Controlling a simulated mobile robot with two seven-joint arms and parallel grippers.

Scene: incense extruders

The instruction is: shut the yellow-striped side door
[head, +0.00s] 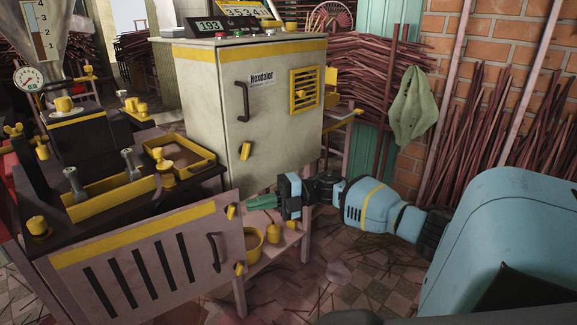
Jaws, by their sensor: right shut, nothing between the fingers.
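The yellow-striped side door (140,268) is the pale panel with dark vertical slots at the lower left of the head view. It has a yellow band along its top, a dark handle (213,252) and yellow latches at its right edge. It appears to stand ajar; its hinge side is hard to make out. My right gripper (262,202) is shut and empty, pointing left. It is just right of the door's upper right corner, in front of the tall cabinet's base; I see no clear contact. My left gripper is out of view.
The tall pale cabinet (210,110) with its own yellow stripe and handle stands behind. A low shelf (270,250) holds a yellow bucket (252,241). Black machinery with yellow knobs and a yellow tray (100,203) is above the door.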

